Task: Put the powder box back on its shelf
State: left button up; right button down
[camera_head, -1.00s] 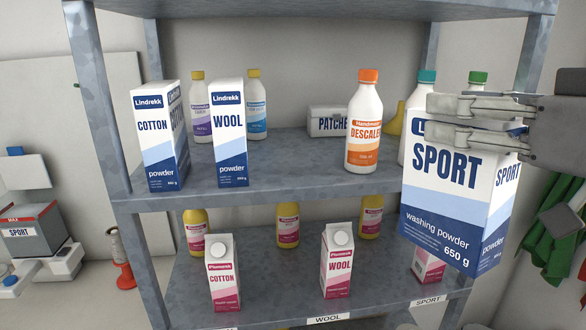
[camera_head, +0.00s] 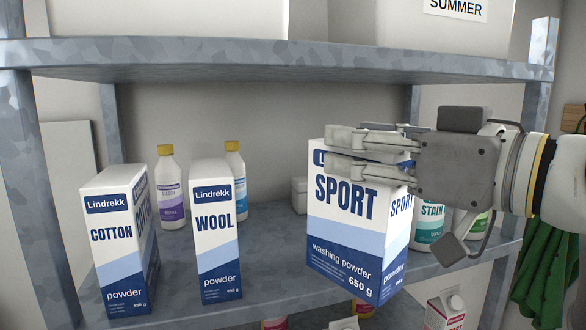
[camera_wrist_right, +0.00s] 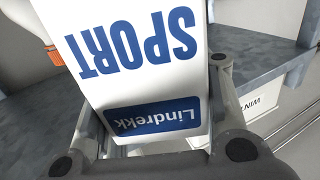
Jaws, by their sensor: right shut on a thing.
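The SPORT washing powder box (camera_head: 345,232) is white and blue and roughly upright in the head view. My right gripper (camera_head: 375,155) is shut on its upper part and holds it in front of the shelf (camera_head: 268,262), right of the WOOL powder box (camera_head: 217,235). I cannot tell whether its base touches the shelf. In the right wrist view the box (camera_wrist_right: 160,85) shows upside down between the fingers of my right gripper (camera_wrist_right: 150,130). The COTTON powder box (camera_head: 115,250) stands at the far left of the same shelf. My left gripper is not in view.
Bottles with yellow caps (camera_head: 172,190) stand behind the COTTON and WOOL boxes. A STAIN bottle (camera_head: 428,226) stands behind the held box, at its right. An upper shelf (camera_head: 280,62) runs above, and shelf posts (camera_head: 535,110) stand at both sides. A carton (camera_head: 446,310) shows below.

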aim_at(323, 139)
jog(key=x, duration=0.2)
jog(key=p+x, duration=0.1)
jog(key=x, duration=0.2)
jog(key=shift+r, duration=0.2)
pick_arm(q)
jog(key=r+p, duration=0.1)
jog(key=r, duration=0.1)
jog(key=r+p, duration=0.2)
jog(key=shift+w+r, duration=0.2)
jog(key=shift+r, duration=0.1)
pick_arm(e)
jog(key=w+a+f, duration=0.4)
jog(key=w, duration=0.1)
jog(key=shift+a, duration=0.15)
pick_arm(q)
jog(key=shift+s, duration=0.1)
pick_arm(e)
jog(key=shift+f, duration=0.15)
jog(key=c, duration=0.7)
grip_release()
jog(key=shift+c, duration=0.2)
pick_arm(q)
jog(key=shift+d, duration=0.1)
